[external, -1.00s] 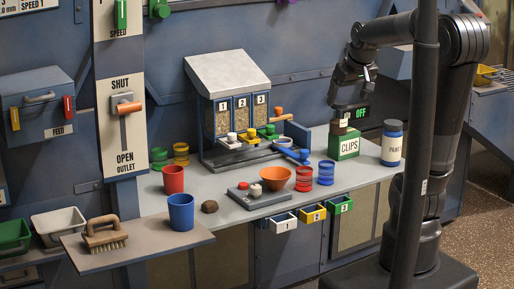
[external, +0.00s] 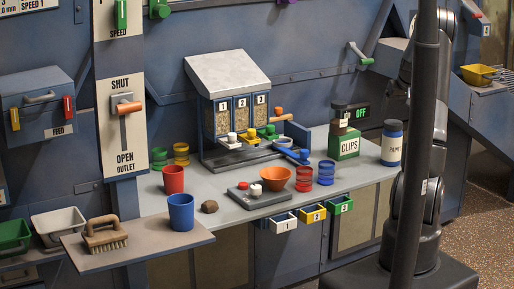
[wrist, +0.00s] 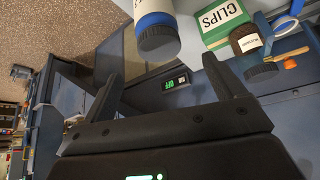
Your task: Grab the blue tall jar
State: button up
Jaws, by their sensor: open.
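The blue tall jar (external: 392,147), with a dark lid and a white label, stands upright at the right end of the grey workbench (external: 235,185). In the wrist view the jar (wrist: 154,20) appears lid-down at the top, cut off by the frame edge. My gripper (wrist: 163,72) is open, with its two fingers apart and nothing between them. The jar is beyond the fingertips, apart from them.
A green CLIPS box (external: 344,143) with a small brown jar (external: 340,126) on top stands left of the blue jar. A dark display (external: 362,113) reading OFF is behind. The dark vertical pole (external: 412,150) crosses the external view. Cups and a brush (external: 104,235) are further left.

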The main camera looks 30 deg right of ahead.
aim_at(394, 122)
jog(key=x, duration=0.6)
jog(key=shift+s+d, duration=0.15)
jog(key=shift+d, duration=0.15)
jog(key=shift+a+x, duration=0.1)
jog(key=shift+x, duration=1.25)
jog(key=shift+a+x, duration=0.15)
jog(key=shift+x, duration=1.15)
grip_shut()
